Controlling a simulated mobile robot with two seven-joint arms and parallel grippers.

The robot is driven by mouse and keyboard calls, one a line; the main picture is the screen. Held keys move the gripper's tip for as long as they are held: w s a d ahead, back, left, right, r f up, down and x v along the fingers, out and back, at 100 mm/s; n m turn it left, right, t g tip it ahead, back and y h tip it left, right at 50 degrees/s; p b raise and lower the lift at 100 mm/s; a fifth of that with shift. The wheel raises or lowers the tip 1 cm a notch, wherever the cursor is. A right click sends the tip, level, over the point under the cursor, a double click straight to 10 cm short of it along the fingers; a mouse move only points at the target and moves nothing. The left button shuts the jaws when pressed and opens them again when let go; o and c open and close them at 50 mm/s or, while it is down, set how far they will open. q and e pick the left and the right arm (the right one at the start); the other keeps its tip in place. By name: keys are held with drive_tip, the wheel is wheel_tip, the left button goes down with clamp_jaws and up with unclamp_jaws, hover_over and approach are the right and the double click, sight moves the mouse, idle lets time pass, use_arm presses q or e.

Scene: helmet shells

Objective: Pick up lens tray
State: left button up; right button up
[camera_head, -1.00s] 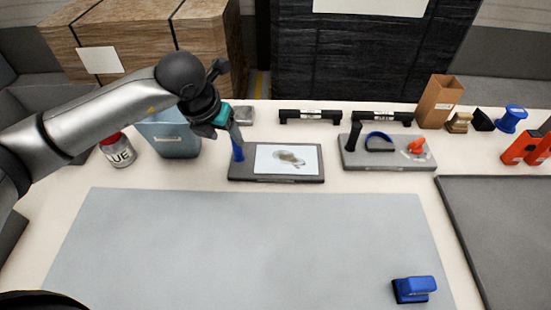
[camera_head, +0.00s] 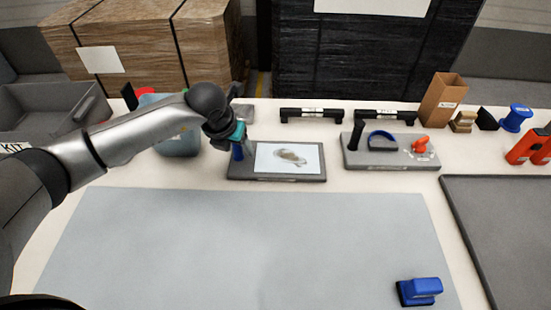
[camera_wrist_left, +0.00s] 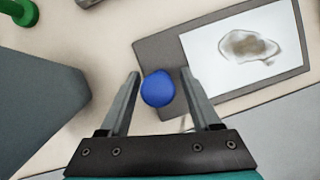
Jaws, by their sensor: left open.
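The lens tray (camera_head: 311,178) is a flat dark grey tray with a white sheet bearing a blurry brownish shape. It lies near the back middle of the table, with a blue upright post (camera_head: 237,152) at its left end. My left gripper (camera_head: 246,155) is at that end of the tray. In the left wrist view, its two open fingers (camera_wrist_left: 160,74) stand on either side of the round blue post top (camera_wrist_left: 158,89), with gaps visible at both sides. The tray (camera_wrist_left: 162,52) runs off to the right there. My right gripper is not in view.
A second grey tray (camera_head: 360,163) with a blue band and an orange piece lies to the right. A blue-grey bin (camera_head: 182,147) stands behind my left arm. Black handles (camera_head: 311,114) lie at the back. The grey mat (camera_head: 240,240) in front is mostly clear.

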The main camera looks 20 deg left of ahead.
use_arm(q)
clamp_jaws()
idle(0.4)
